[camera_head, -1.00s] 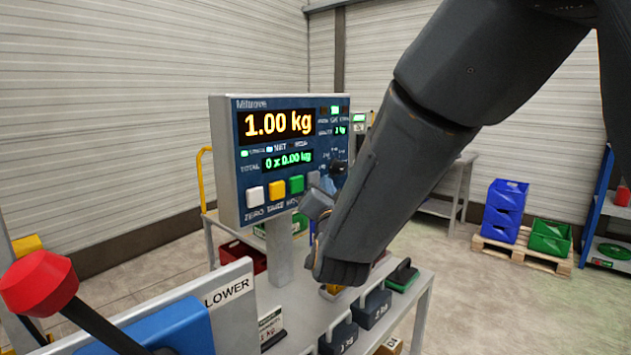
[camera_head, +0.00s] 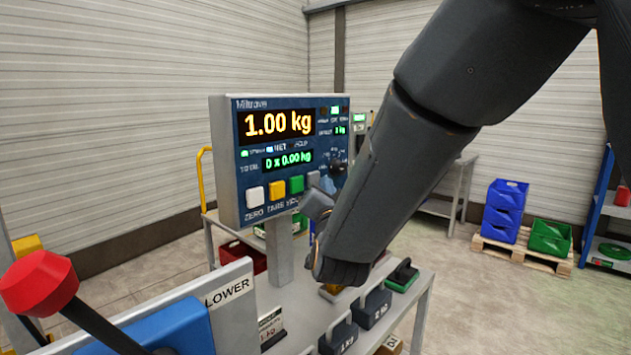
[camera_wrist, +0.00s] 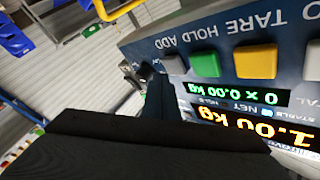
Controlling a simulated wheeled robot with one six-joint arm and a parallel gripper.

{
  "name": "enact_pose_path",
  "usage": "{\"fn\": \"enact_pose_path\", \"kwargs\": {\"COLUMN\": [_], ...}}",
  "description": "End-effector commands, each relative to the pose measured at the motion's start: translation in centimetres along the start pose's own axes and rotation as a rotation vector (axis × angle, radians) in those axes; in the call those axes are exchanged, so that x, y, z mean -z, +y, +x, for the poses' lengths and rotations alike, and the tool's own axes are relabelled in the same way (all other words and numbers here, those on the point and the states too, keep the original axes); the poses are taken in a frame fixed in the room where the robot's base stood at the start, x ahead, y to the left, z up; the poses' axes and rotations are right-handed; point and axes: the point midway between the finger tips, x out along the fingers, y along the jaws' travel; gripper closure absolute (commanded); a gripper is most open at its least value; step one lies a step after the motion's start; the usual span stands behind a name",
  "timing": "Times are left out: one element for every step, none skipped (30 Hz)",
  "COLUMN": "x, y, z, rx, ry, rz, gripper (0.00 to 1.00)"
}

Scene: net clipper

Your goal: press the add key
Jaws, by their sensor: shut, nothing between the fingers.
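The weighing indicator (camera_head: 228,165) has a blue face and reads 1.00 kg, with a total line of 0 x 0.00 kg. The add key (camera_head: 313,179) is the grey key at the right end of the key row, partly behind my gripper in the head view. In the wrist view the picture is turned over, and the add key (camera_wrist: 173,65) sits beside the green hold key (camera_wrist: 206,64). My gripper (camera_wrist: 158,92) is shut and empty, its dark tip close to the add key. In the head view my gripper (camera_head: 318,204) is just below that key. Contact cannot be told.
The white zero key (camera_head: 255,194) and yellow tare key (camera_head: 277,190) are left of the hold key. A dark knob (camera_head: 338,167) is on the panel's right. Dark weights (camera_head: 372,308) stand on the bench below. A red-knobbed lever (camera_head: 38,283) is at the front left.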

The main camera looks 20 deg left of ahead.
Motion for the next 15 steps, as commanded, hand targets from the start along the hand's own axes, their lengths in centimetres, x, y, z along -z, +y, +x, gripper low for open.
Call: {"fn": "enact_pose_path", "kwargs": {"x": [0.0, 0.0, 0.0, 0.0, 0.0, 0.0, 0.0, 0.0, -0.01, -0.02, -0.04, -0.09, -0.14, -0.19, -0.27], "y": [0.0, 0.0, 0.0, 0.0, 0.0, 0.0, 0.0, 0.0, 0.0, -0.02, -0.03, -0.07, -0.1, -0.14, -0.2], "z": [0.0, 0.0, 0.0, 0.0, 0.0, 0.0, 0.0, 0.0, 0.01, 0.02, 0.06, 0.12, 0.18, 0.25, 0.34], "rx": [0.0, 0.0, 0.0, 0.0, 0.0, 0.0, 0.0, 0.0, 0.0, 0.0, 0.0, 0.0, 0.0, 0.0, 0.0], "ry": [0.0, 0.0, 0.0, 0.0, 0.0, 0.0, 0.0, 0.0, 0.0, 0.0, 0.0, 0.0, 0.0, 0.0, 0.0], "rz": [0.0, 0.0, 0.0, 0.0, 0.0, 0.0, 0.0, 0.0, 0.0, 0.0, 0.0, 0.0, 0.0, 0.0, 0.001], "gripper": [1.0, 1.0, 1.0, 1.0, 1.0, 1.0, 1.0, 1.0, 1.0, 1.0, 1.0, 1.0, 1.0, 1.0, 1.0]}}
